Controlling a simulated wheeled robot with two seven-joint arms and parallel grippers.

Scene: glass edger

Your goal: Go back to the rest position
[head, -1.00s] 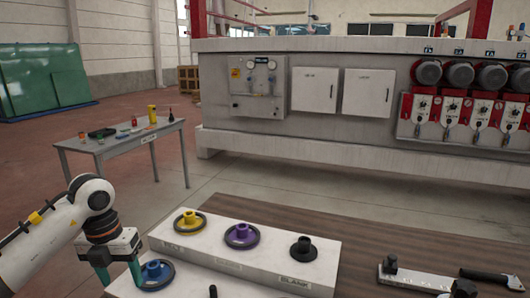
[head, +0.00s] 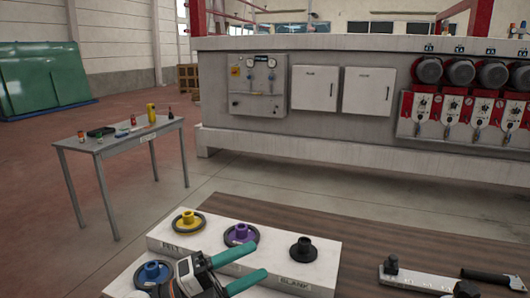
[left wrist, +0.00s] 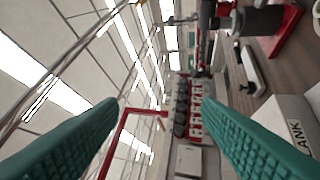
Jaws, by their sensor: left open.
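My left gripper (head: 241,269) is at the bottom middle of the head view, with its two green fingers apart and nothing between them. It also shows open in the left wrist view (left wrist: 160,135), where the fingers frame the ceiling and the machine. It is near the front of the white stepped block (head: 330,262). On the block are a blue wheel (head: 153,272), a yellow wheel (head: 188,222), a purple wheel (head: 240,234) and a black wheel (head: 303,249). My right gripper is not seen.
The brown table (head: 370,240) holds a grey plate with a black knob (head: 391,264) and a black-handled tool (head: 490,278) at right. A grey side table (head: 115,144) with small items stands at left. The large grey machine (head: 350,125) is behind.

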